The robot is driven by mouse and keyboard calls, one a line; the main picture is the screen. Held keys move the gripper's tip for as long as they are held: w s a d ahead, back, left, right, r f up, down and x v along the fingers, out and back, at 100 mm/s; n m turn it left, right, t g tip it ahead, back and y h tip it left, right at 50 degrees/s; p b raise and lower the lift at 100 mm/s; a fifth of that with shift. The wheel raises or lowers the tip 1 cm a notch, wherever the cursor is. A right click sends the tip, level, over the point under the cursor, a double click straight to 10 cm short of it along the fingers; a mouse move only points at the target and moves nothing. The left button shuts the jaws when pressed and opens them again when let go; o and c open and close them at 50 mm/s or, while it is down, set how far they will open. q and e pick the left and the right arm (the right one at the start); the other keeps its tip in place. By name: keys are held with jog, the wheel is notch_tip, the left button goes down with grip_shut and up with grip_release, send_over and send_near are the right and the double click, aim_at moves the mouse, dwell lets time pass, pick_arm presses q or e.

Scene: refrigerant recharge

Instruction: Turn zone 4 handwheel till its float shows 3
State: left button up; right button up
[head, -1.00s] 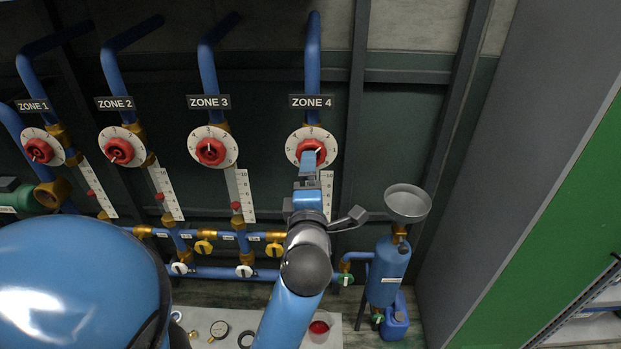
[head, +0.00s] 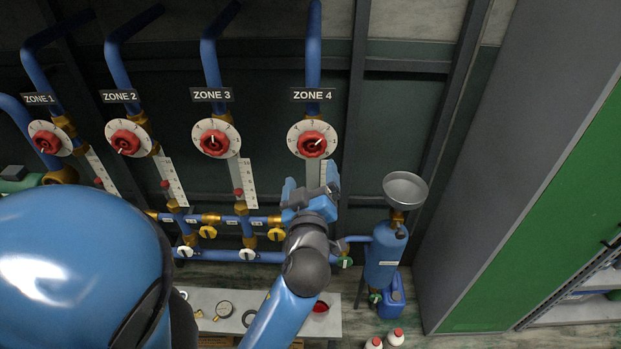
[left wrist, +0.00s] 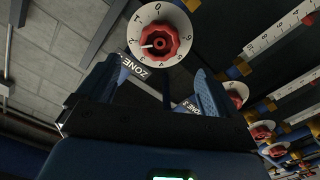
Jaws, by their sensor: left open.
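The zone 4 handwheel (head: 312,143) is a red knob on a white numbered dial, under the ZONE 4 label (head: 313,95). Its white pointer slants to the upper right. In the left wrist view the red handwheel (left wrist: 160,42) shows near the top, its pointer by the 2. My left gripper (head: 311,188) is open and empty, just below the dial and apart from it. Its two fingers also show in the left wrist view (left wrist: 150,95). The zone 4 scale (head: 326,172) is partly covered by the gripper, and its float is hidden. My right gripper is out of view.
The zone 3 handwheel (head: 213,138) and its scale (head: 243,181) are to the left, with zones 1 and 2 beyond. Blue pipes with yellow valves (head: 276,234) run below. A funnel (head: 405,188) tops a blue tank (head: 384,256) at the right. A bench (head: 207,298) stands below.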

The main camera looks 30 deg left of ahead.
aim_at(312, 148)
pick_arm(q)
jog(key=p+x, duration=0.2)
jog(key=x, duration=0.2)
jog(key=p+x, duration=0.2)
jog(key=x, duration=0.3)
jog(key=shift+r, duration=0.2)
jog(key=shift+w+f, duration=0.2)
jog(key=shift+c, duration=0.5)
jog(key=c, duration=1)
jog(key=shift+o, duration=0.2)
jog(key=shift+f+b, duration=0.1)
jog(key=shift+b, duration=0.4)
jog(key=shift+n+b, duration=0.3)
jog(key=shift+n, duration=0.2)
